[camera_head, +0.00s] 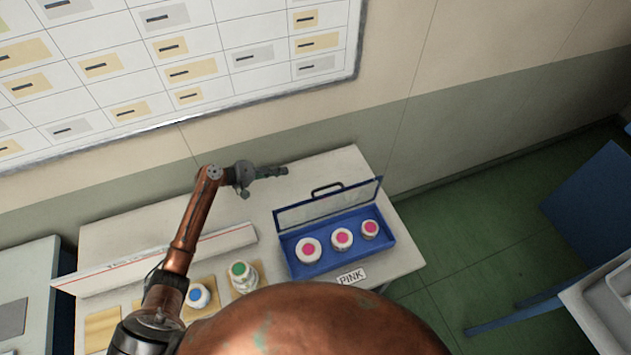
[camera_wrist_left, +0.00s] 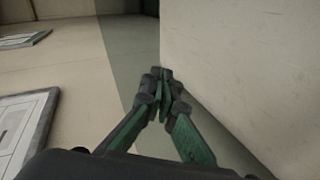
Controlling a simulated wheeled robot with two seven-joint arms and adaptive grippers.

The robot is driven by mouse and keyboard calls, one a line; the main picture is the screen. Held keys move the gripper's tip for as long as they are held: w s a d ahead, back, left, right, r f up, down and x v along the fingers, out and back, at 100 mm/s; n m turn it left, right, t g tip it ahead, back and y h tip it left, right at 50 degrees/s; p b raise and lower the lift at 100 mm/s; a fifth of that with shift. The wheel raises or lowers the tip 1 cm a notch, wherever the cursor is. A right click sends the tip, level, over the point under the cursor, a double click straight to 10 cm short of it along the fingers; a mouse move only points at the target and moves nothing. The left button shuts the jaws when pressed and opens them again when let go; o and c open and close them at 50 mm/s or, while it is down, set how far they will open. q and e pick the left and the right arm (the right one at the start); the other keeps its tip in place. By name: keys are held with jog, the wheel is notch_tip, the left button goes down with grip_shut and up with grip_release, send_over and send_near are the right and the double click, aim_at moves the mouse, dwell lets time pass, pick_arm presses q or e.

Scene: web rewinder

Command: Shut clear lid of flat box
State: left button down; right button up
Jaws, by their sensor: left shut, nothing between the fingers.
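A flat blue box (camera_head: 376,249) stands on the right part of the table and holds three white jars with pink tops. Its clear lid (camera_head: 325,205), with a blue frame and a dark handle, is raised at the back of the box. My left gripper (camera_head: 284,170) is shut and empty, behind and left of the lid, apart from it in the picture. In the left wrist view its fingertips (camera_wrist_left: 162,76) are together with nothing between them. My right gripper is not in view.
A label reading PINK (camera_head: 351,276) lies before the box. A green-topped jar (camera_head: 243,276) and a blue-topped jar (camera_head: 198,295) stand left of it. A long white strip (camera_head: 215,243) lies behind them. A wall closes the back. The table (camera_head: 345,163) is clear behind the box.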

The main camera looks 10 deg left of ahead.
aim_at(327, 201)
pick_arm(q)
jog(key=s+d+r+m+g+h, duration=0.3)
jog(key=s+r+h, duration=0.25)
jog(key=r, duration=0.25)
jog(key=d+f+p, duration=0.1)
jog(key=d+p, duration=0.2)
jog(key=d, duration=0.8)
jog(key=shift+s+d+f, duration=0.35)
jog(key=shift+d, duration=0.05)
jog(key=shift+s+d, duration=0.1)
jog(key=shift+s, duration=0.05)
